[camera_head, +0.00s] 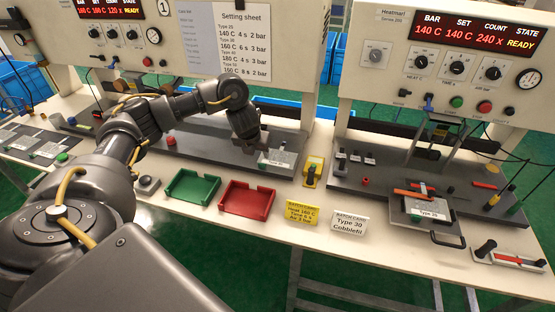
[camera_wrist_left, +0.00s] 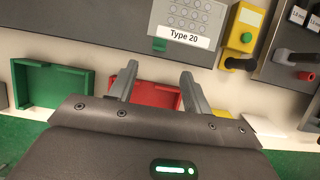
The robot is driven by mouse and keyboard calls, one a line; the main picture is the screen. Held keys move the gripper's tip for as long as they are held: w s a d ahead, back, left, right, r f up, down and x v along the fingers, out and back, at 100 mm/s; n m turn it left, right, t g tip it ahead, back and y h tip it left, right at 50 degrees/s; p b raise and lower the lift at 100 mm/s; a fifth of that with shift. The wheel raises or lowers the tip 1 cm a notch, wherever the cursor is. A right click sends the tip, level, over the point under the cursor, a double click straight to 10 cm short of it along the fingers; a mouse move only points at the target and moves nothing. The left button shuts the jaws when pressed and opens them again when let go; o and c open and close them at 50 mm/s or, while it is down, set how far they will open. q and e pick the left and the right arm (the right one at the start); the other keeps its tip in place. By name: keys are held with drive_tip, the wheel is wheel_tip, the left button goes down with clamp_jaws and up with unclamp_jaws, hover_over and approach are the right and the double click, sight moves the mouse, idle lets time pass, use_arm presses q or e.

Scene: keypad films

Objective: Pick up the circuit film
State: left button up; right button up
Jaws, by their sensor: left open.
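A pale film with a keypad grid and a "Type 20" label (camera_wrist_left: 188,20) lies on the dark plate at the top of the left wrist view. In the head view a small labelled film (camera_head: 280,158) lies on the left press's plate, just right of my left gripper (camera_head: 255,146). I cannot tell for sure that it is the circuit film. In the left wrist view my left gripper (camera_wrist_left: 158,70) is open, with nothing between its fingers. The film is beyond the fingertips, apart from them. My right gripper is not in view.
A green tray (camera_head: 192,201) and a red tray (camera_head: 247,213) stand on the front of the bench. A yellow button box (camera_head: 313,162) is right of the film. Yellow and white cards stand nearby. The right press (camera_head: 450,230) holds another labelled piece (camera_head: 433,205).

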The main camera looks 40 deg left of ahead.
sight(261, 164)
use_arm(q)
drive_tip(key=x, duration=0.8)
drive_tip(key=shift+w+a+f+b, duration=0.15)
drive_tip(key=shift+f+b, duration=0.15)
drive_tip(key=shift+f, duration=0.05)
drive_tip(key=shift+w+f, duration=0.1)
drive_tip(key=shift+f, duration=0.15)
drive_tip(key=c, duration=1.1)
drive_tip(key=shift+o, duration=0.2)
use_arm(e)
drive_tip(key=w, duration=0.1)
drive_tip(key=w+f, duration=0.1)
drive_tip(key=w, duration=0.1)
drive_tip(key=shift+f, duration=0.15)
use_arm(q)
drive_tip(key=shift+r, duration=0.1)
